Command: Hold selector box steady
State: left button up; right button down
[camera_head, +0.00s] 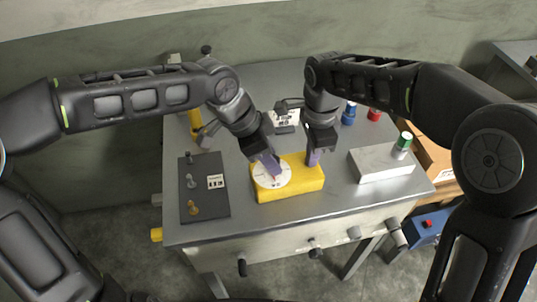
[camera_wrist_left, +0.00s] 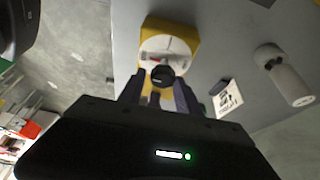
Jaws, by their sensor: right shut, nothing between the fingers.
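The yellow selector box (camera_head: 305,185) lies near the front middle of the grey table, with a white round dial (camera_head: 268,181) and a red mark on its left part. It also shows in the left wrist view (camera_wrist_left: 186,33). My left gripper (camera_head: 272,167) is low over the dial. In the left wrist view its fingers (camera_wrist_left: 160,92) stand apart on either side of a round black knob (camera_wrist_left: 162,75); whether they press on it is unclear. My right gripper (camera_head: 313,158) is shut and empty at the box's back right; whether it touches the box is hard to tell.
A pale block (camera_head: 375,166) with a green-topped cylinder (camera_head: 404,142) stands to the right. Blue (camera_head: 349,114) and red (camera_head: 375,113) items are farther back. The table's front edge is close to the box.

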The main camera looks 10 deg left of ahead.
pick_arm(q)
jog(key=shift+o, duration=1.4)
jog(key=shift+f, duration=0.1)
pick_arm(e)
jog(key=shift+s+d+f, duration=0.15)
jog(key=shift+f, duration=0.2)
pick_arm(q)
jog(key=shift+a, duration=0.1)
jog(key=v, duration=1.2)
jog(key=shift+s, duration=0.1)
pick_arm(e)
jog(key=shift+r, duration=0.4)
jog(key=shift+w+r, duration=0.2)
jog(key=shift+r, duration=2.15)
